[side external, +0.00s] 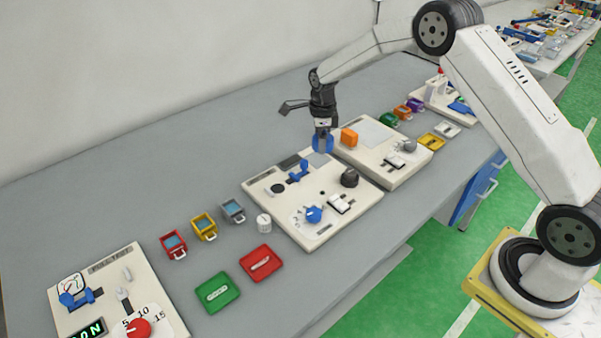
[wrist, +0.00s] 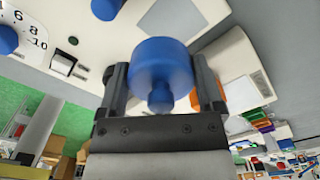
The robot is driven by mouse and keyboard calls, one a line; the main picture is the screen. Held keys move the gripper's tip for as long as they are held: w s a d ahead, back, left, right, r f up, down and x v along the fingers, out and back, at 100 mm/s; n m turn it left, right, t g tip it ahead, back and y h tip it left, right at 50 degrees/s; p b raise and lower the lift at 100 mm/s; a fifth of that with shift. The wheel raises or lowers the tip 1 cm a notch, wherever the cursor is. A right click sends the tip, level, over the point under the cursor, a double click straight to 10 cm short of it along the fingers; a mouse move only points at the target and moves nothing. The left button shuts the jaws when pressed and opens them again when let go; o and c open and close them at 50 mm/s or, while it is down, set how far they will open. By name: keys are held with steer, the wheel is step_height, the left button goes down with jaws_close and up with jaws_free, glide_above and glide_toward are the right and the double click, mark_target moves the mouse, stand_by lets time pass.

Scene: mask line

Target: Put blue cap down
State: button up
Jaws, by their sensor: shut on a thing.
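The blue cap (wrist: 162,68) is held between the two fingers of my gripper (wrist: 163,90) in the wrist view. In the side view my gripper (side external: 322,138) points down with the blue cap (side external: 322,143) at its tip. It is over the back right part of the middle cream panel (side external: 300,222), near a grey square on it. I cannot tell whether the cap touches the panel. The panel carries a blue lever (side external: 299,172), a blue knob (side external: 314,214), a black knob (side external: 349,177) and a white switch.
A second panel (side external: 405,172) with an orange block (side external: 349,137) stands close to the right of my gripper. Red, yellow and grey bins (side external: 204,228) and green and red plates (side external: 217,292) lie to the left. The grey table (side external: 130,205) is clear behind the bins.

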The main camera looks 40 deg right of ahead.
mark_target(316, 159)
steer(key=shift+w+f, duration=0.75)
steer(key=shift+f, duration=0.1)
steer(key=shift+w+d+f, duration=0.1)
steer(key=shift+w+f, duration=0.1)
steer(key=shift+f, duration=1.65)
steer(key=shift+f, duration=0.15)
steer(key=o, duration=1)
steer(key=shift+c, duration=0.2)
step_height(316, 159, up, 12)
steer(key=shift+r, duration=0.2)
